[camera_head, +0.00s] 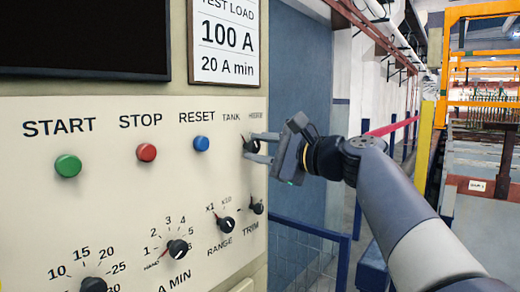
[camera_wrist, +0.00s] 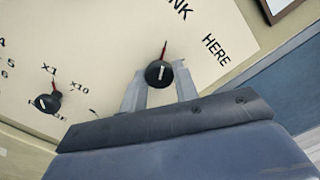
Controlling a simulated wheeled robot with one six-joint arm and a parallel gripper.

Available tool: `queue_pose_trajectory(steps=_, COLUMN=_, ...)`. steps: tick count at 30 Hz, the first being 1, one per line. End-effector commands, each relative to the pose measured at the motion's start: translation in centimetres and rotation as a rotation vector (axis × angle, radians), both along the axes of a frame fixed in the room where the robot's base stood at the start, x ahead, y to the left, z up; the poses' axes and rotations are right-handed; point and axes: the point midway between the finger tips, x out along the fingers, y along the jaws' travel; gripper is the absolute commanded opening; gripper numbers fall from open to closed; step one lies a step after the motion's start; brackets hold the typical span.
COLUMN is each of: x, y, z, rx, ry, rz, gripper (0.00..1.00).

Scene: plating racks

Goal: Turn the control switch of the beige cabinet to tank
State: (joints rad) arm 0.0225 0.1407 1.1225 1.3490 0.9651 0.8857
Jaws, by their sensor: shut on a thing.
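The beige cabinet (camera_head: 110,215) fills the left of the head view. Its control switch (camera_head: 250,145) is a small black knob below the TANK and HERE labels at the panel's right side. In the wrist view the knob (camera_wrist: 159,74) shows a white line, and a red pointer leans to the TANK side of upright relative to the panel. The TANK label is cut off there. My gripper (camera_head: 259,147) reaches in from the right with one finger on each side of the knob. It is shut on the knob; the fingers (camera_wrist: 159,88) hide little of it.
Green START (camera_head: 68,165), red STOP (camera_head: 146,152) and blue RESET (camera_head: 201,143) buttons are left of the switch. RANGE (camera_head: 226,225) and TRIM (camera_head: 257,208) knobs sit below it. A blue rail (camera_head: 310,230) stands right of the cabinet.

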Motion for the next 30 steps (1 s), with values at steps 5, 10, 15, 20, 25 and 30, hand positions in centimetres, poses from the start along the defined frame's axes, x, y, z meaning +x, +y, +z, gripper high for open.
queue_pose_trajectory(steps=5, x=0.0, y=0.0, z=0.0, rx=-0.001, ry=-0.002, rz=0.000, gripper=0.30)
queue_pose_trajectory(steps=10, x=0.0, y=0.0, z=0.0, rx=-0.001, ry=-0.001, rz=0.000, gripper=0.44)
queue_pose_trajectory(steps=15, x=0.0, y=0.0, z=0.0, rx=-0.001, ry=-0.001, rz=0.000, gripper=0.49)
queue_pose_trajectory(steps=20, x=-0.1, y=-0.2, z=0.0, rx=0.000, ry=0.000, rz=0.000, gripper=0.49)
queue_pose_trajectory(steps=25, x=-1.2, y=-1.7, z=-0.1, rx=0.000, ry=-0.002, rz=-0.004, gripper=0.49)
queue_pose_trajectory(steps=30, x=-3.2, y=-4.3, z=-0.2, rx=-0.001, ry=-0.003, rz=-0.005, gripper=0.49)
